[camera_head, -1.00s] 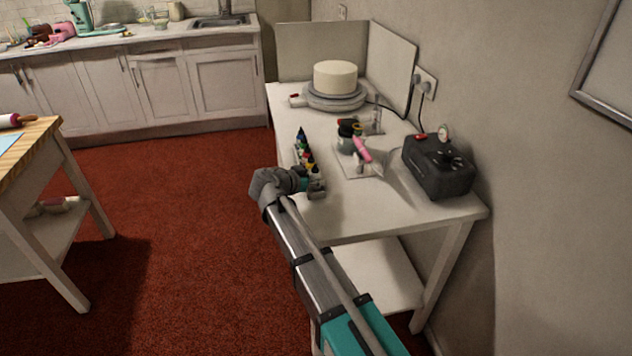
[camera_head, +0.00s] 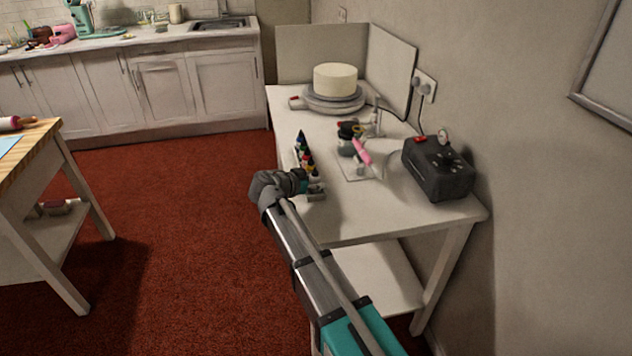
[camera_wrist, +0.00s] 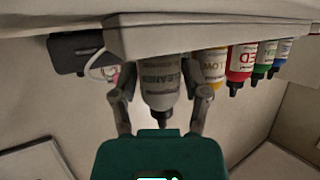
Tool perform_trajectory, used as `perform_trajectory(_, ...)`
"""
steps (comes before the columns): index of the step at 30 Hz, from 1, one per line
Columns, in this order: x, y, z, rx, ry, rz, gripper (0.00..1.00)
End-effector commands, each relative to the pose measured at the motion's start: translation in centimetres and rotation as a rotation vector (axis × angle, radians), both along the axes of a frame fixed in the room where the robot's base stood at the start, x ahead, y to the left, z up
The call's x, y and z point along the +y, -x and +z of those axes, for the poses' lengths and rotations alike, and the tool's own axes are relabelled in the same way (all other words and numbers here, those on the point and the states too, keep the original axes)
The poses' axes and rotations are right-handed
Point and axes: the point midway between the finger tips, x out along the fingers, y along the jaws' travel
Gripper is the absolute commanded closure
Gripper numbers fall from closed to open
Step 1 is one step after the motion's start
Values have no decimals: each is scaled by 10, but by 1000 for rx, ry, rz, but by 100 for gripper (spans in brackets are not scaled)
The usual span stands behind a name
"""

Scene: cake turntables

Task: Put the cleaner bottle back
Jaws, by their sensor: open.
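The cleaner bottle (camera_wrist: 158,84) is a grey-white bottle with a dark cap, labelled CLEANER. The wrist view shows the scene upside down, so its cap points down in the picture. Its base meets the pale rack (camera_wrist: 200,34), at the end of the bottle row. My gripper (camera_wrist: 160,97) is open, with one finger on each side of the bottle. I cannot tell whether either finger touches it. In the head view my gripper (camera_head: 312,187) is at the near end of the row, and the bottle there is hard to make out.
Beside the cleaner stand yellow (camera_wrist: 211,66), red (camera_wrist: 240,64), green (camera_wrist: 264,58) and blue bottles. On the table (camera_head: 365,222) are a black compressor (camera_head: 437,170), a pink airbrush (camera_head: 363,152) and a cake on a turntable (camera_head: 333,103). The table's front right is clear.

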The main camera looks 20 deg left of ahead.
Motion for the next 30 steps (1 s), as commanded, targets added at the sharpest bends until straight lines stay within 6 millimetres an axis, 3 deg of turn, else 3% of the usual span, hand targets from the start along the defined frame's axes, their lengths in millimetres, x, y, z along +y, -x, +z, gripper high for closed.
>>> perform_trajectory(21,44,85,42,0,0,2,41)
perform_trajectory(30,51,97,46,0,0,1,41)
